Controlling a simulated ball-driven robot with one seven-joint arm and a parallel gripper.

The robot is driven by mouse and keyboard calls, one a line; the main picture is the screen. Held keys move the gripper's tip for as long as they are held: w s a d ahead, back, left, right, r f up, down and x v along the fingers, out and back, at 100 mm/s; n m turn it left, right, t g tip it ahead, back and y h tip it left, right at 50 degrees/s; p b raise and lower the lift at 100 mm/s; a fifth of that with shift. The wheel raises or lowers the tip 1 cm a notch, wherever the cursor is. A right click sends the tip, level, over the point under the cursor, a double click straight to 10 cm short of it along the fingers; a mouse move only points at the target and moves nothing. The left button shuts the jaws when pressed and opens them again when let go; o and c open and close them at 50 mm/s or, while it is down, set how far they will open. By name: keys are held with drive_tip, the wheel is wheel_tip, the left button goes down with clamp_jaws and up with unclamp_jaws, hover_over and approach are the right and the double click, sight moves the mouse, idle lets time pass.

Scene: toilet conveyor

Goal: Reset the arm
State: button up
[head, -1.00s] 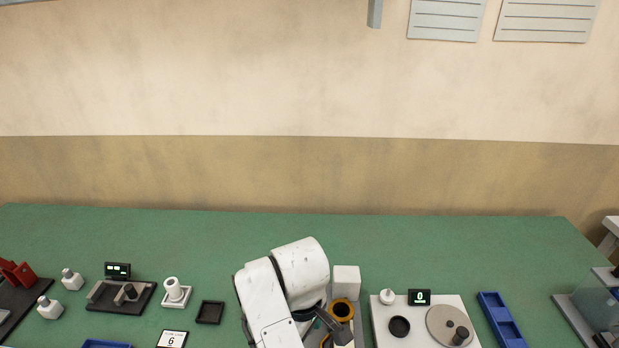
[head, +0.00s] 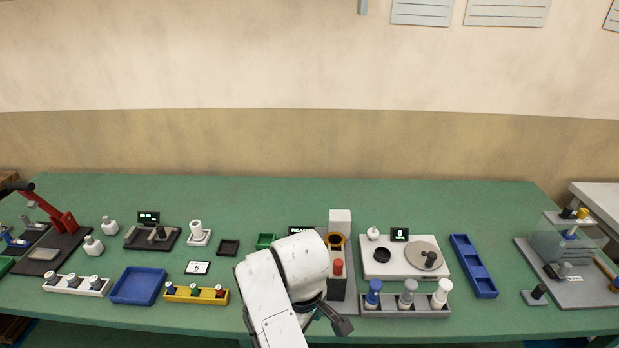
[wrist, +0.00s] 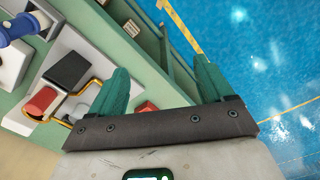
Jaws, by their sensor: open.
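My white arm rises at the bottom middle of the head view, in front of the green table (head: 380,195). My gripper (wrist: 160,80) shows in the wrist view with its two teal fingers spread apart and nothing between them. The fingers reach over the table's front side, with blue floor beyond.
Near my arm are a station with a red-topped part (head: 338,268), a grey rack with bottles (head: 400,307) and a white plate with a disc (head: 380,268). A blue tray (head: 138,286) and yellow rack (head: 180,295) stand left. A glass-sided station (head: 525,243) stands right.

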drive_tip(key=s+d+f+m+b, duration=0.1)
drive_tip(key=s+d+f+m, duration=0.2)
drive_tip(key=s+d+f, duration=0.5)
drive_tip(key=s+d+f+m+b, duration=0.2)
drive_tip(key=d+f+m, duration=0.1)
drive_tip(key=d, duration=0.9)
drive_tip(key=s+d+f+m, duration=0.1)
drive_tip(key=s+d+m, duration=0.1)
drive_tip(key=s, duration=0.4)
drive_tip(key=s+d+f+m+b, duration=0.1)
drive_tip(key=s+d+m, duration=0.1)
drive_tip(key=s, duration=0.4)
drive_tip(key=s+d+f+m+t+b, duration=0.1)
drive_tip(key=s+d+m, duration=0.1)
drive_tip(key=s+d, duration=0.2)
drive_tip(key=shift+s+d, duration=0.25)
drive_tip(key=shift+s, duration=0.8)
drive_tip(key=shift+c, duration=0.3)
